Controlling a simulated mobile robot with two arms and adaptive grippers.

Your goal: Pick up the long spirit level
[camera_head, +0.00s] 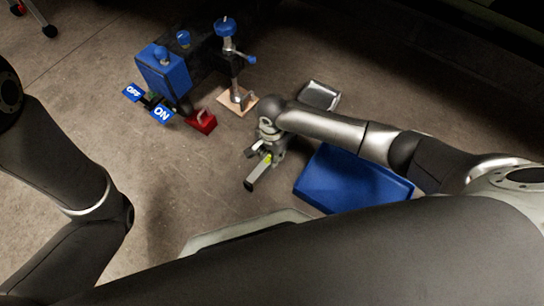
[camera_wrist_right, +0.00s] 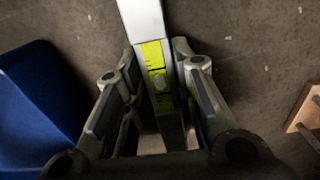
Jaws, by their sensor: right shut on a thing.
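The long spirit level (camera_head: 258,173) is a silver bar with a yellow-green vial section. My right gripper (camera_head: 265,153) is shut on it near the vial. In the right wrist view the level (camera_wrist_right: 145,20) runs up from between the fingers of the right gripper (camera_wrist_right: 158,85), with the yellow vial part between them. The level's far end is cut off by that view's top edge, and its lower part is dark between the fingers. I cannot tell how far it is above the floor. My left arm shows at the left of the head view, but its gripper is out of view.
A blue bin (camera_head: 352,182) lies right of the right gripper, with a metal tray (camera_head: 319,95) behind it. A blue box (camera_head: 164,75), ON and OFF tags (camera_head: 161,113), a red padlock (camera_head: 202,122) and a stand on a wooden base (camera_head: 238,101) are farther back.

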